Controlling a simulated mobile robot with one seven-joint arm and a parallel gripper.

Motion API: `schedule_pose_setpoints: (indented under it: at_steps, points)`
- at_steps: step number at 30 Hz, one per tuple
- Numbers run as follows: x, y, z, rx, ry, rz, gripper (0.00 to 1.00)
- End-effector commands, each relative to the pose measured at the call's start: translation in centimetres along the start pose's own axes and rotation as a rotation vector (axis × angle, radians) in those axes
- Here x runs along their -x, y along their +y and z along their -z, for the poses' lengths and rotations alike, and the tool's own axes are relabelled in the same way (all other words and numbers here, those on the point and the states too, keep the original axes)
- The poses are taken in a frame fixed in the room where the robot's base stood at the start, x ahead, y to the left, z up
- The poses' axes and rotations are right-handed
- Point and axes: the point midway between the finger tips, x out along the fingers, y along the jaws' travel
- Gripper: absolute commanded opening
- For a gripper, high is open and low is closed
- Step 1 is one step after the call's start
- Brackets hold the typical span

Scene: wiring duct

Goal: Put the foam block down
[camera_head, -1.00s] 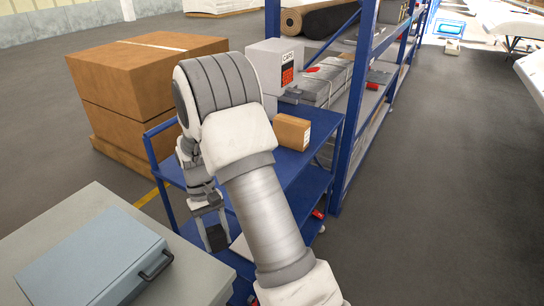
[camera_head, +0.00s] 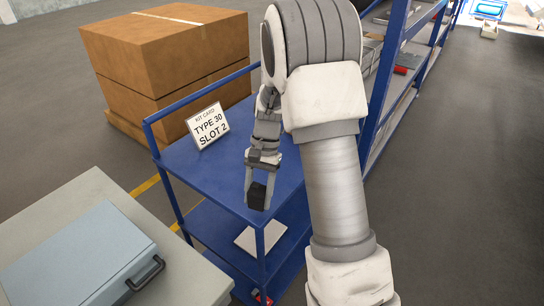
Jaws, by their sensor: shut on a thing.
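My gripper (camera_head: 259,186) hangs in front of my arm, fingers pointing down, over the near edge of the blue cart's top shelf (camera_head: 190,164). It is shut on a small dark block, the foam block (camera_head: 257,195), held between the fingertips. The block's lower end shows against the shelf; I cannot tell whether it touches the shelf or hangs above it. My arm covers the right part of the cart top.
A kit card (camera_head: 208,126) reading "TYPE 30 SLOT 2" stands on the cart top. A white flat item (camera_head: 259,238) lies on a lower shelf. Large cardboard boxes (camera_head: 165,58) stand behind, a blue case (camera_head: 80,258) on a grey cabinet at left. The shelf's left part is clear.

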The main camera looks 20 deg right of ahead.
Motion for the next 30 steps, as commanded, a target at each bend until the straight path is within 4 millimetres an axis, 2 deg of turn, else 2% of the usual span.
schedule_pose_setpoints:
  at_steps: [1,6,12,15,21,25,30]
  points:
    - [0.7,0.5,-0.1,-0.149,0.003,0.066,0.03]
    - [3.0,1.7,-0.6,-0.668,0.002,0.283,0.03]
    - [5.1,3.1,-1.1,-1.180,0.002,0.498,0.03]
    - [5.9,3.7,-1.2,-1.374,0.000,0.577,0.03]
    - [6.7,4.7,-1.3,-1.610,0.000,0.671,0.03]
    - [6.9,4.9,-1.3,-1.675,0.001,0.695,0.03]
    - [6.0,3.3,-0.2,-1.697,0.002,0.699,0.03]
